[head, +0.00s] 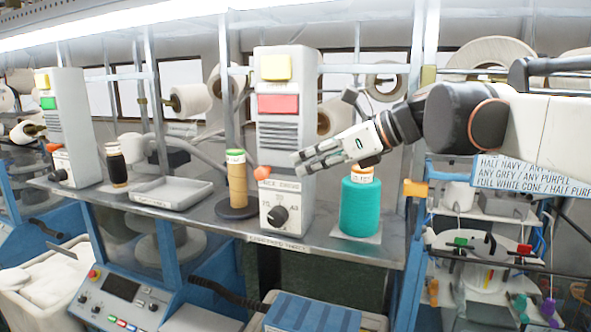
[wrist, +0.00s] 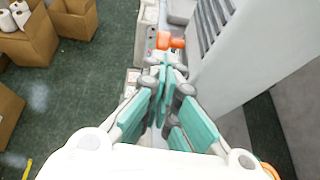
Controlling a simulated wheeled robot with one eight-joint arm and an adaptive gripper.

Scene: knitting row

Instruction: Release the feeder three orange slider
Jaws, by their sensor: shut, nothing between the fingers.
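The orange slider (head: 264,172) sticks out from the front of the grey feeder unit (head: 280,215), above its black knob (head: 278,216). It also shows in the wrist view (wrist: 171,41), just beyond my fingertips. My gripper (head: 302,162) is shut and empty. It reaches in from the right, with its fingertips a little to the right of the slider in the head view; I cannot tell whether they touch it. The feeder has a yellow block (head: 276,67) and a red block (head: 278,103) higher up.
A teal yarn cone (head: 360,209) stands right of the feeder, below my gripper. A tan cone (head: 237,185) stands on the left. A second feeder unit (head: 67,120) with its own orange part and an empty grey tray (head: 172,194) are farther left. Cardboard boxes (wrist: 70,20) stand on the floor.

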